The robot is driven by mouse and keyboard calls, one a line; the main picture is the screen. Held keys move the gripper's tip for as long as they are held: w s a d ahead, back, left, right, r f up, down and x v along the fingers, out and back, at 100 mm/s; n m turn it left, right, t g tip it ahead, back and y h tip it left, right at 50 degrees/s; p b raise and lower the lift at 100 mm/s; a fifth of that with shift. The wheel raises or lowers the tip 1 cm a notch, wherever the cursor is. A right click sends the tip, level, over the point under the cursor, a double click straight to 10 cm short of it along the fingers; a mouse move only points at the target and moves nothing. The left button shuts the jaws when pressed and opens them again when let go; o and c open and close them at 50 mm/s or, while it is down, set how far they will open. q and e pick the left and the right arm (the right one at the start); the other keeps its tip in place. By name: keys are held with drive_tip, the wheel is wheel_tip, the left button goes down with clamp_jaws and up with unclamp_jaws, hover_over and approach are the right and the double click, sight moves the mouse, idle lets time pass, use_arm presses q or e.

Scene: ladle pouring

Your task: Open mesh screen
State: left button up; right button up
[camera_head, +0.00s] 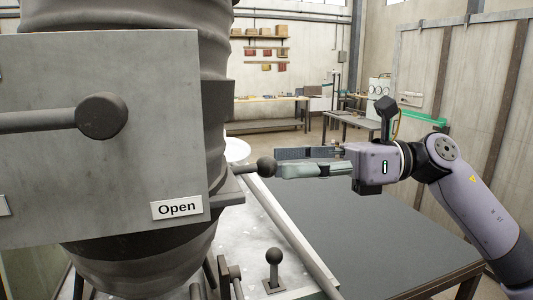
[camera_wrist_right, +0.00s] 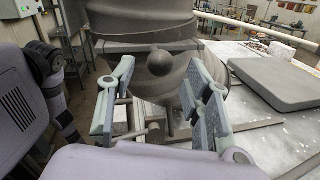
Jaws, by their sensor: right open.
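A dark ball knob (camera_head: 266,166) on a short rod sticks out to the right from a large ribbed metal vessel (camera_head: 217,50). My right gripper (camera_head: 281,163) points left at this knob, its fingertips close beside it. In the right wrist view, the ball knob (camera_wrist_right: 160,62) shows between the fingertips of the open right gripper (camera_wrist_right: 158,72); I cannot tell whether they touch it. A flat grey panel (camera_head: 150,70) labelled "Open" (camera_head: 177,207) covers the vessel's front. No mesh is clearly visible. My left gripper is out of view.
A lever (camera_head: 100,115) with a round end crosses the panel. A small upright lever (camera_head: 273,262) stands below the knob. A dark flat tabletop (camera_head: 380,225) lies right of the vessel, mostly clear. A workbench (camera_head: 270,103) stands far behind.

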sight(267, 163)
drive_tip(key=a, duration=0.2)
drive_tip(key=a+p, duration=0.1)
drive_tip(key=shift+s+a, duration=0.2)
drive_tip(key=shift+a, duration=0.4)
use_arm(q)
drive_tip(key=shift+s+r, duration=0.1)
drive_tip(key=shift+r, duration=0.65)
use_arm(e)
clamp_jaws()
